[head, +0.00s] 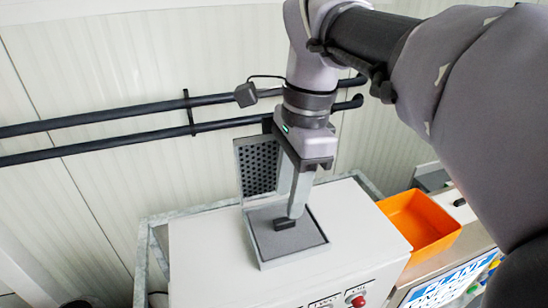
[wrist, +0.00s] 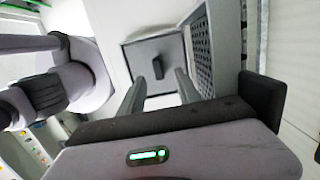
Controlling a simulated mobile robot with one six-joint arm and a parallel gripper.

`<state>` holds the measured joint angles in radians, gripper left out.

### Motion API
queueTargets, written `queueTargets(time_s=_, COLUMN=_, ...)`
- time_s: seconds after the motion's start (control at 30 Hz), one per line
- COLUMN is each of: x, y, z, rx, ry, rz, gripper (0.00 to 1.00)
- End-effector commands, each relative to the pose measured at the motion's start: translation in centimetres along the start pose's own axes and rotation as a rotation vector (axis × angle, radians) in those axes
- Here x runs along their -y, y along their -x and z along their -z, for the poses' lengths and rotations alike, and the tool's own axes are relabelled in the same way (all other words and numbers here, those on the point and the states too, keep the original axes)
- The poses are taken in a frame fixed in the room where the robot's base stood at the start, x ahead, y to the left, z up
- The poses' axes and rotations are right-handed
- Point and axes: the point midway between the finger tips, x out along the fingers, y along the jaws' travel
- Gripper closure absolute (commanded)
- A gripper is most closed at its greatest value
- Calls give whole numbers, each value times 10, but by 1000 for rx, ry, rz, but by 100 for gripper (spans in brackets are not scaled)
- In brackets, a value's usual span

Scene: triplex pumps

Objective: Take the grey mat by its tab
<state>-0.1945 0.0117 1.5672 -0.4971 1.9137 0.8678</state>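The grey mat (head: 305,236) lies flat in a shallow square light-grey tray on top of a white box. Its dark upright tab (head: 284,224) stands near the middle of the mat. In the wrist view the mat (wrist: 138,56) and its tab (wrist: 158,69) show beyond my fingers. My gripper (head: 292,208) points down over the tray, its near fingertip beside the tab in the head view. In the wrist view my gripper (wrist: 160,82) is open, its two fingers wide apart with the tab in line with the gap. Contact with the tab cannot be told.
A perforated lid (head: 258,166) stands open at the tray's back edge, close beside my gripper; it also shows in the wrist view (wrist: 201,55). An orange bin (head: 420,222) sits to the right of the white box (head: 200,255). Black pipes (head: 120,137) run along the wall behind.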

Motion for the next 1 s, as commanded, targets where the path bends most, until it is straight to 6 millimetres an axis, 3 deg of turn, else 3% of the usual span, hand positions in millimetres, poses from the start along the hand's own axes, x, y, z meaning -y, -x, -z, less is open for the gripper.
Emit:
queueTargets(time_s=0.2, x=-1, y=-42, z=-1, rx=1, ry=0, rz=-3, gripper=60)
queueTargets(time_s=0.47, x=0, y=-48, z=-1, rx=0, ry=0, rz=0, gripper=60)
queueTargets(time_s=0.7, x=0, y=-48, z=-1, rx=0, ry=0, rz=0, gripper=100)
queueTargets(time_s=1.0, x=0, y=-48, z=-1, rx=0, ry=0, rz=0, gripper=100)
